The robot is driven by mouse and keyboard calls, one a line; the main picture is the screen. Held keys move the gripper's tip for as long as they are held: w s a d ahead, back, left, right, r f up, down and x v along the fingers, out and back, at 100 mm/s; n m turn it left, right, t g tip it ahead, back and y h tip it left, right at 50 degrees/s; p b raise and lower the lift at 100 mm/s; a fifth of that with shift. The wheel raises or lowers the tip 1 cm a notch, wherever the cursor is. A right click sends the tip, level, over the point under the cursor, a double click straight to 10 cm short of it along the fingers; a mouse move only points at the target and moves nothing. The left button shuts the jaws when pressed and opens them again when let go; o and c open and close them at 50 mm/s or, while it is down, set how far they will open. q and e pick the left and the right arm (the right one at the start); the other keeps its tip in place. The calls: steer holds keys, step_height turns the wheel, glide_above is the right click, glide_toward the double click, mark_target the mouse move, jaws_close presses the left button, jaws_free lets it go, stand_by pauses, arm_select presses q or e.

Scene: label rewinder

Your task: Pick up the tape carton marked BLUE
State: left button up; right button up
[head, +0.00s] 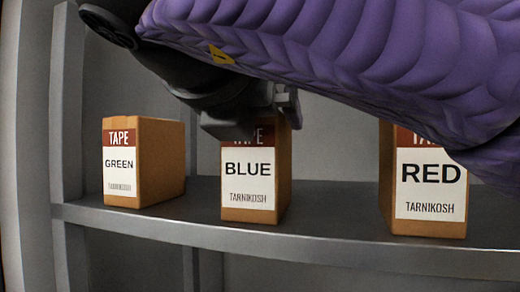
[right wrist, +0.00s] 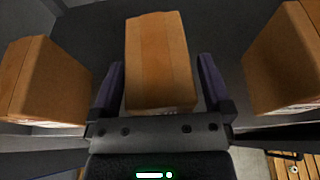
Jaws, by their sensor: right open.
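The tape carton marked BLUE (head: 249,180) stands upright on a grey shelf in the middle of the head view, its top hidden behind my right gripper (head: 258,122). In the right wrist view the top of this carton (right wrist: 158,62) lies between the two fingers of my right gripper (right wrist: 158,88). The gripper is open, with one finger on each side and a visible gap at both sides. My left gripper is not in view.
The carton marked GREEN (head: 120,165) stands to the left and the carton marked RED (head: 430,185) to the right on the same shelf (head: 330,245). Bare shelf separates the cartons. A grey upright (head: 66,110) bounds the shelf at left.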

steer(key=shift+w+d+f, duration=0.1)
steer(key=shift+w, duration=0.45)
steer(key=shift+f, duration=0.1)
steer(key=shift+s, duration=0.15)
steer(key=shift+c, duration=0.5)
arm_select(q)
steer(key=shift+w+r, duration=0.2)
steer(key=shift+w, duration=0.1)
arm_select(e)
jaws_close()
